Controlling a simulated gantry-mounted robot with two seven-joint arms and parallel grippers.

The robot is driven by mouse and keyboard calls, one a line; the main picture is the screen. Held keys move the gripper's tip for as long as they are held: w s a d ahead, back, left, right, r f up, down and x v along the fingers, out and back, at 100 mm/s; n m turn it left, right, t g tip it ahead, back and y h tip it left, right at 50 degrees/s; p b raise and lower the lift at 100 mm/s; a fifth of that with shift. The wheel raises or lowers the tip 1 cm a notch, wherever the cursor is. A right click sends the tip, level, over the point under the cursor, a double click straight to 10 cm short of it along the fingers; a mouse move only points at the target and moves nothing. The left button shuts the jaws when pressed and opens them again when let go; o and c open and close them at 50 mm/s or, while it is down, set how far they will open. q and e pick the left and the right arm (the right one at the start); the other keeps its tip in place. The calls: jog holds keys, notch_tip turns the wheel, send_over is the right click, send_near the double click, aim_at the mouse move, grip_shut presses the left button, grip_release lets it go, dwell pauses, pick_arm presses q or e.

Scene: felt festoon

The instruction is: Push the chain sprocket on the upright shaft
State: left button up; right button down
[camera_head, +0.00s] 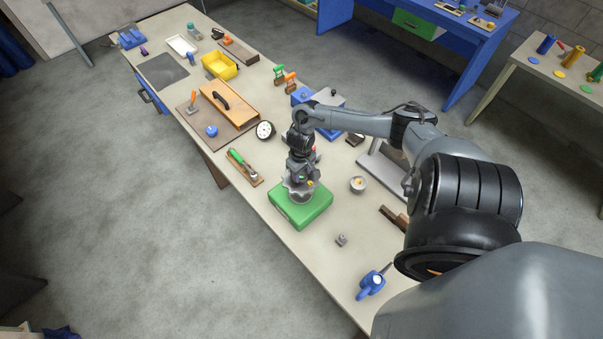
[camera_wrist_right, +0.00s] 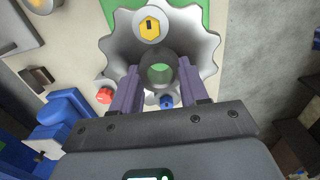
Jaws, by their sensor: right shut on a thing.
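The chain sprocket is a grey toothed wheel (camera_head: 289,186), (camera_wrist_right: 208,45) above the green block (camera_head: 302,212). It also fills the upper middle of the right wrist view. My right gripper (camera_head: 301,180), (camera_wrist_right: 160,88) points down, its two purple fingers shut on the sprocket's dark round hub. Green shows through the round bore, and I see no shaft tip in it. The upright shaft is not distinguishable; the sprocket and gripper cover that spot. In the head view I cannot tell whether the sprocket touches the block. My left gripper is not in view.
A small cup (camera_head: 358,185) stands right of the green block. A green-handled tool on a wooden rest (camera_head: 244,168) and a round dial (camera_head: 265,130) lie left of it. Bare bench lies between.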

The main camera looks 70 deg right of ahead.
jog(key=shift+w, duration=0.15)
dwell(0.5)
jog(key=shift+f+b, duration=1.15)
jog(key=shift+f, duration=1.2)
jog(key=shift+r, duration=0.1)
jog(key=shift+p, duration=0.5)
jog(key=shift+p, duration=0.35)
